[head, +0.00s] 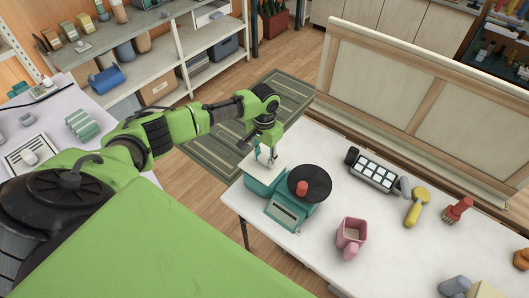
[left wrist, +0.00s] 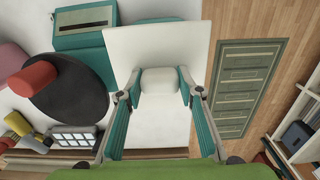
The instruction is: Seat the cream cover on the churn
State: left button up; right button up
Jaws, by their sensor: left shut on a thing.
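The cream cover (left wrist: 160,80) is a pale flat plate with a blocky knob. My left gripper (head: 266,156) is shut on the knob, between its fingertips in the left wrist view (left wrist: 158,88). The cover sits over the teal churn (head: 262,186) near the table's left corner. Teal of the churn shows past the cover's edge in the left wrist view (left wrist: 160,20). The plate hides most of the churn's top, and I cannot tell whether cover and churn touch. My right gripper is in neither view.
A teal slotted unit (head: 289,212) with a black disc (head: 318,183) and red cylinder (head: 302,188) stands close right of the churn. A pink mug (head: 351,236), panel of white squares (head: 374,172) and yellow tool (head: 417,204) are farther right. White table (head: 400,260) lies clear between them.

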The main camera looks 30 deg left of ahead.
aim_at(264, 156)
pick_arm(q)
jog(key=shift+f+b, duration=0.35)
jog(key=shift+f, duration=0.5)
dwell(0.9)
jog(key=o, duration=1.2)
jog(key=shift+r, duration=0.2)
notch_tip(264, 156, up, 12)
jog(key=shift+f, duration=0.2)
